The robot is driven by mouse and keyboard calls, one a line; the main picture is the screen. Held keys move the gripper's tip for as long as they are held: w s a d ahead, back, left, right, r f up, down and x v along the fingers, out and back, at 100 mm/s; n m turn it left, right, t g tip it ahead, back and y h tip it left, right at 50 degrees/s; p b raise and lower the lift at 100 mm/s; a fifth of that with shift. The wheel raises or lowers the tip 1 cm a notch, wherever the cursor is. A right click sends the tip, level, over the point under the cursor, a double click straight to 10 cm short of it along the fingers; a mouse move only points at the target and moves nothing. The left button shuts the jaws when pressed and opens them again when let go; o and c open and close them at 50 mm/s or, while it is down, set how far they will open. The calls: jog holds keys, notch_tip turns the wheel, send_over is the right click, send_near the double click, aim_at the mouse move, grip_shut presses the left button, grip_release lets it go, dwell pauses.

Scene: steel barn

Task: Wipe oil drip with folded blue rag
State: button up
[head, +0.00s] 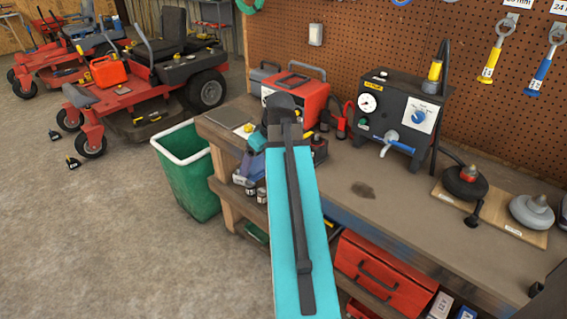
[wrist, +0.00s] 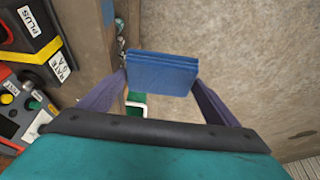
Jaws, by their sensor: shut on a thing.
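The folded blue rag (wrist: 162,72) is held between the two purple fingers of my gripper (wrist: 160,80) in the wrist view. The fingers press it from both sides, and its folded layers show along the top edge. In the head view my teal arm reaches toward the left end of the workbench and hides the fingers and rag.
The wooden workbench (head: 340,205) carries a black gauge box (head: 400,117), a red case (head: 300,95) and round weights on a board (head: 490,205). A green bin (head: 188,172) stands at its left end; its rim shows below the rag in the wrist view (wrist: 136,104).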

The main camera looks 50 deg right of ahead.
jog(key=w+a+r, duration=0.1)
jog(key=w+a, duration=0.4)
jog(key=a, duration=0.7)
jog(key=w+a+r, duration=0.2)
jog(key=w+a, duration=0.4)
jog(key=a, duration=0.7)
jog(key=w+a+r, duration=0.2)
jog(key=w+a, duration=0.3)
jog(key=a, duration=0.7)
jog(key=shift+w+a, duration=0.2)
jog(key=shift+w, duration=0.05)
